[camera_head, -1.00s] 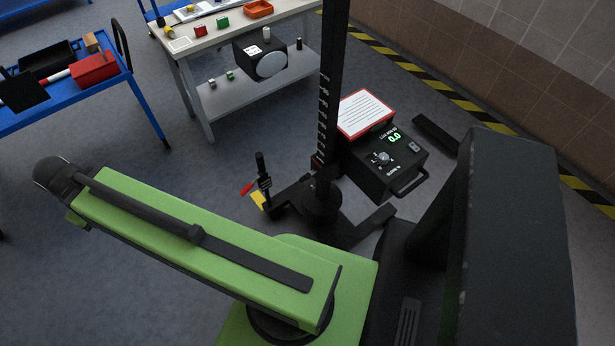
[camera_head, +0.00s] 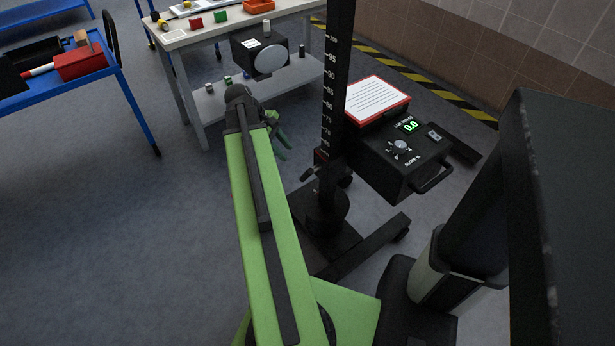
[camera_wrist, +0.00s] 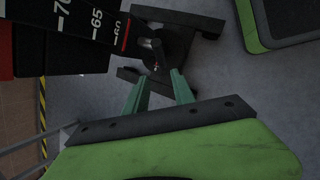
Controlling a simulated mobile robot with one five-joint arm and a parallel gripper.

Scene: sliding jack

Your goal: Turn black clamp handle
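The sliding jack's black column (camera_head: 338,80) stands upright with a white number scale. A small black clamp handle (camera_head: 308,174) sticks out to the left low on the column. In the wrist view, what looks like the same handle (camera_wrist: 152,44) lies just ahead of my fingertips, beside the end of the scale. My gripper (camera_head: 280,142) is left of the column with its green fingers partly hidden by my arm. In the wrist view, my gripper (camera_wrist: 159,76) has its two fingers apart, with nothing between them and no visible contact with the handle.
A control box (camera_head: 400,155) with a green 0.0 display sits right of the column, with a red-framed sheet (camera_head: 376,98) behind it. A dark box with a white disc (camera_head: 270,60) is beyond my gripper. A workbench (camera_head: 215,27) and blue cart (camera_head: 90,88) stand behind.

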